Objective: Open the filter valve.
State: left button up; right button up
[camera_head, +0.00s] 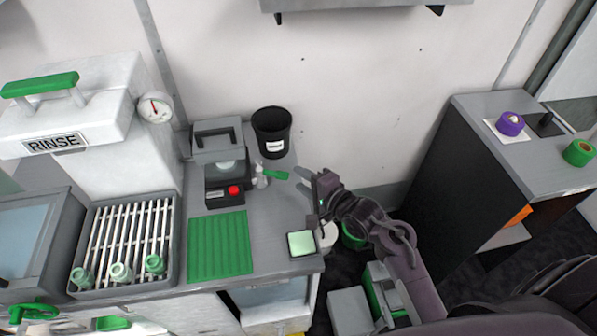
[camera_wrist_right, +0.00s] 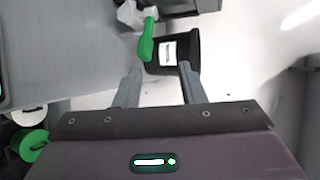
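A small white fitting (camera_head: 261,177) with a green lever handle (camera_head: 276,174) stands on the grey counter beside a grey machine. I see no label naming it as the filter valve. In the right wrist view the green handle (camera_wrist_right: 147,40) points toward my right gripper from the white fitting (camera_wrist_right: 133,15). My right gripper (camera_head: 303,181) is open and empty, just right of the handle's free end. Its fingers (camera_wrist_right: 160,70) are spread, with the handle's end showing between or just beyond their tips; contact cannot be told. My left gripper is not in view.
A black bin (camera_head: 271,138) stands behind the fitting. The grey machine (camera_head: 219,155) with a red button is to its left. A green ribbed mat (camera_head: 220,246) and a pale green square pad (camera_head: 302,243) lie in front. A green handwheel (camera_head: 33,312) is at lower left.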

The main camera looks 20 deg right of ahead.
jog(key=shift+s+d, duration=0.1)
jog(key=shift+s, duration=0.3)
jog(key=shift+p, duration=0.5)
jog(key=shift+c, duration=0.3)
